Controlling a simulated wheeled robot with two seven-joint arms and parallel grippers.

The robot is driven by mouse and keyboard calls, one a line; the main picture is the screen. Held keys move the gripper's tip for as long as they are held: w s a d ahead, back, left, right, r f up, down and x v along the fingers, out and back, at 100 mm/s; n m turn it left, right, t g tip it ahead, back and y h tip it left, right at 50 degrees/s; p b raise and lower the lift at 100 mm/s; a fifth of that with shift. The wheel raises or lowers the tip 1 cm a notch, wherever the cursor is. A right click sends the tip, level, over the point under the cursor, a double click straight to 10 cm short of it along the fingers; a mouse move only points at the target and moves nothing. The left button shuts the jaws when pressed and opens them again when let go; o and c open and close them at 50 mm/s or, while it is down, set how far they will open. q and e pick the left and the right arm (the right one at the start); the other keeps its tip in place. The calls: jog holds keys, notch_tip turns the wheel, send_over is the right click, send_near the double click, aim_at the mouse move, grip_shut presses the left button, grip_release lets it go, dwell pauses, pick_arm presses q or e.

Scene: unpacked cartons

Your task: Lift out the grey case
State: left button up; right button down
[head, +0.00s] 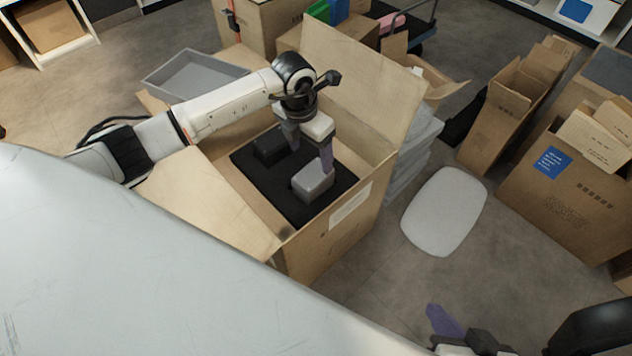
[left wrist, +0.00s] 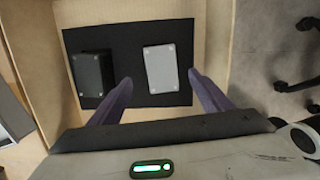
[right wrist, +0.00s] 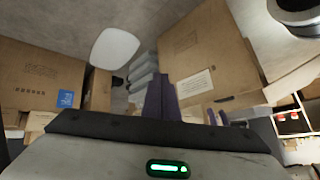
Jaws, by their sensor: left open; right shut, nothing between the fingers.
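The grey case (head: 313,181) sits on a black foam insert (head: 258,182) inside an open carton (head: 330,244). It also shows in the left wrist view (left wrist: 161,69), to the right of a black case (left wrist: 91,75). My left gripper (head: 311,162) is open above the insert, its fingers pointing down close to the grey case. In the left wrist view the left gripper's fingertips (left wrist: 160,82) stand at either side of the grey case's near end. I cannot tell whether they touch it. My right gripper (right wrist: 161,82) is shut and empty, outside the carton at the lower right in the head view (head: 436,310).
The carton's flaps stand open around it; a tall one (head: 360,85) rises at the back. A grey tray (head: 190,78) lies behind at left. A white rounded pad (head: 445,212) lies on the floor at right. Other cartons (head: 570,190) stand further right.

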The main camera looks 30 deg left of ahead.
aim_at(313, 174)
pick_arm(q)
notch_tip(313, 174, down, 3)
jog(key=shift+w+f+b, duration=0.1)
jog(key=shift+b, duration=0.35)
jog(key=shift+w+d+f+b, duration=0.15)
jog(key=shift+f+b, duration=0.15)
jog(key=shift+f, duration=0.45)
notch_tip(313, 174, down, 5)
jog(key=shift+r+b, duration=0.15)
jog(key=shift+b, duration=1.05)
jog(key=shift+w, duration=0.1)
pick_arm(e)
jog(key=shift+w+a+r+t+y, duration=0.25)
jog(key=shift+a+r+y, duration=0.15)
jog(key=shift+a+r, duration=0.2)
jog(key=shift+w+a+r+t+y, duration=0.2)
jog(key=shift+a+r+y, duration=0.25)
jog(key=shift+a, duration=0.15)
pick_arm(q)
jog(key=shift+f, duration=0.25)
pick_arm(e)
jog(key=shift+f, duration=0.25)
jog(key=shift+s, duration=0.1)
pick_arm(q)
jog(key=c, duration=1.2)
